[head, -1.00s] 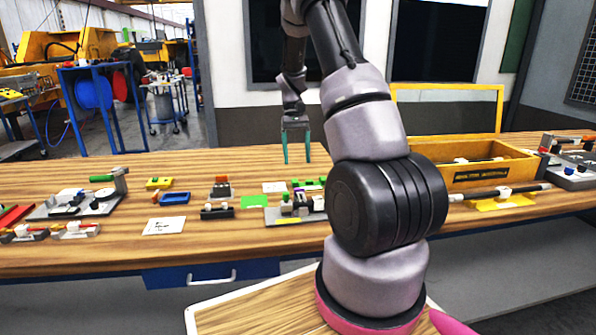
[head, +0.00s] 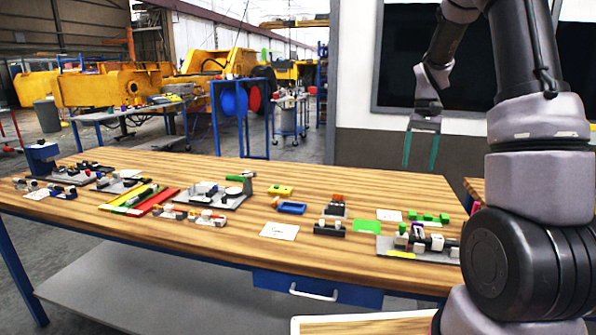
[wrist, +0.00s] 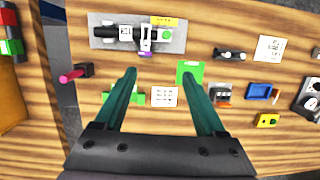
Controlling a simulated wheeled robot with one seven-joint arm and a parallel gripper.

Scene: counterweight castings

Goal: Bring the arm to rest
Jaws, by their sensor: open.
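My gripper (head: 421,150) hangs at the end of my raised arm, at the upper right of the head view, with its two green fingers pointing down. The fingers are spread apart, with nothing between them. In the wrist view my gripper (wrist: 163,92) is above the wooden workbench (wrist: 165,125). A white card, a green block and a green square pad appear around and between its fingers in that view. They lie on the bench below and are not held.
The workbench (head: 235,255) carries a grey fixture plate (head: 415,256), a green pad (head: 367,227), a blue tray (head: 290,207), a yellow block (head: 281,190) and white cards. Red and green strips (head: 150,200) lie further left. A blue frame (head: 240,120) stands behind.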

